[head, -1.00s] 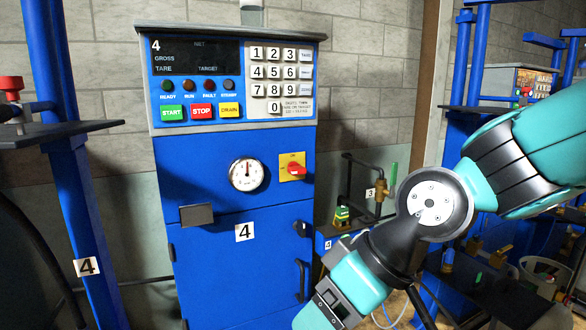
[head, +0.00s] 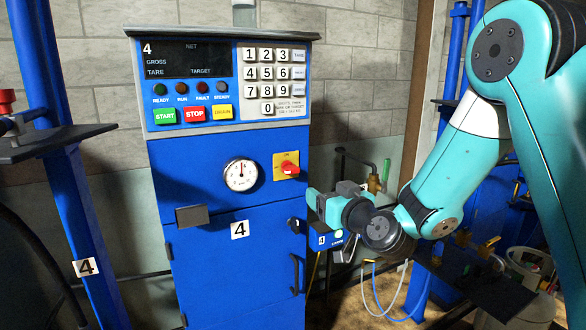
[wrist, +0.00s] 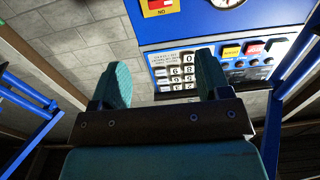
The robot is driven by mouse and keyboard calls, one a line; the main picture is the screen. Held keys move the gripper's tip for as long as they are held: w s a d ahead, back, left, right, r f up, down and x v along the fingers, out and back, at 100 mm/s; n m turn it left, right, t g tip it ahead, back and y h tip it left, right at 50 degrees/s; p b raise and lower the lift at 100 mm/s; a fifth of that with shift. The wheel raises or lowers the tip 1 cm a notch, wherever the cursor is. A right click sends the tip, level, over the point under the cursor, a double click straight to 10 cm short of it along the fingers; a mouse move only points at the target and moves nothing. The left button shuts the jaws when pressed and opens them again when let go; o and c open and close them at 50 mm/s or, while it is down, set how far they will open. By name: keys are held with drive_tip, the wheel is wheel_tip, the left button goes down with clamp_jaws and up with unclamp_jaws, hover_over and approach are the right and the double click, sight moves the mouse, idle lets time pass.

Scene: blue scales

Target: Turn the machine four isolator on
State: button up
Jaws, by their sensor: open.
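The machine four isolator is a red rotary handle (head: 289,169) on a yellow plate (head: 279,160), on the upper right of the blue cabinet (head: 195,150) front. The handle lies roughly sideways, tilted slightly. In the wrist view, which is upside down, only part of the isolator's plate (wrist: 160,7) shows at the top edge. My gripper (head: 318,204) is beside the cabinet's right edge, below and right of the isolator, apart from it. In the wrist view my gripper (wrist: 163,78) has its two teal fingers spread with nothing between them.
Above the isolator is a panel with a dark display (head: 188,59), keypad (head: 267,73) and start, stop and drain buttons. A round gauge (head: 240,174) sits left of the isolator. A blue post (head: 60,170) stands at left; pipework with a valve (head: 375,182) is behind my gripper.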

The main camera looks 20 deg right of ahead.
sight(293, 170)
drive_tip(key=w+a+p, duration=0.1)
drive_tip(key=w+p, duration=0.3)
drive_tip(key=w, duration=0.1)
drive_tip(key=w+a+p, duration=0.1)
drive_tip(key=w+p, duration=0.3)
drive_tip(key=w, duration=0.1)
drive_tip(key=w+a+p, duration=0.1)
drive_tip(key=w+p, duration=0.3)
drive_tip(key=w, duration=0.2)
drive_tip(key=shift+a+r, duration=0.1)
drive_tip(key=shift+w+a+p, duration=0.1)
drive_tip(key=shift+w+p, duration=0.25)
drive_tip(key=shift+w, duration=0.1)
drive_tip(key=c, duration=0.9)
